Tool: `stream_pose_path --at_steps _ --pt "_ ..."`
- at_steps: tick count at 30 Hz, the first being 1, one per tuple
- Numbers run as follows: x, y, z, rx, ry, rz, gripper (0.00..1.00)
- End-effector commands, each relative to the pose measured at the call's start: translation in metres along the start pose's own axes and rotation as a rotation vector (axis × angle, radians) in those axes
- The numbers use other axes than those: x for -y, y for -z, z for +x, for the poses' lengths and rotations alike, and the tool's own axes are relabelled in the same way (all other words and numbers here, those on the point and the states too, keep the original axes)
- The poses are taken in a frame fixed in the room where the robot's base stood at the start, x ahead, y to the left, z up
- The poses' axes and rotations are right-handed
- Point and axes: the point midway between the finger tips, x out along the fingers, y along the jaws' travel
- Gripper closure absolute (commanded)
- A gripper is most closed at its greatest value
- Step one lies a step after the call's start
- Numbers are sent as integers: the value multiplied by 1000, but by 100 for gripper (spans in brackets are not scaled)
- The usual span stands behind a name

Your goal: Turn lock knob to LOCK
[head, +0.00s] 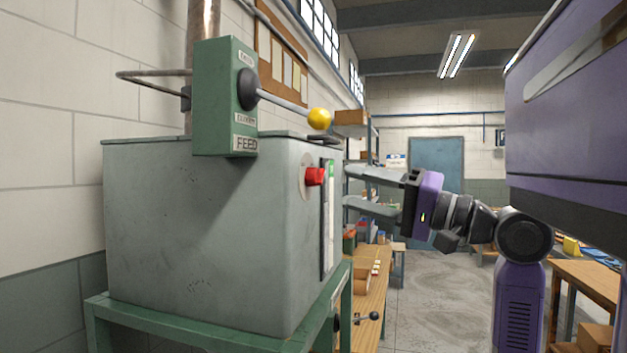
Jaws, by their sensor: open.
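A red knob (315,176) sits on a round pale plate on the narrow right-hand face of the grey machine cabinet (200,235). It is the likeliest lock knob; I can read no LOCK marking near it. A tall dark-framed strip (327,225) with a green top is just to its right. My gripper (350,187) is open and empty, its two grey fingers pointing left, one above the other. The fingertips are at the cabinet's right edge in the picture, apart from the red knob. The cabinet edge may hide their very ends.
The cabinet rests on a green stand (200,325). A wooden bench (372,290) lies beyond. Open floor (430,310) is to the right.

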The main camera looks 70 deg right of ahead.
Motion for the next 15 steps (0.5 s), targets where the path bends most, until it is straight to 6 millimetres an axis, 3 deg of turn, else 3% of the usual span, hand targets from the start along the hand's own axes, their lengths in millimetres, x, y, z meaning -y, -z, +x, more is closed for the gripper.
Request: stream_pose_path --at_steps 9,15 --pt "2 0 48 3 0 1 45" --pt "1 0 68 1 1 1 45"
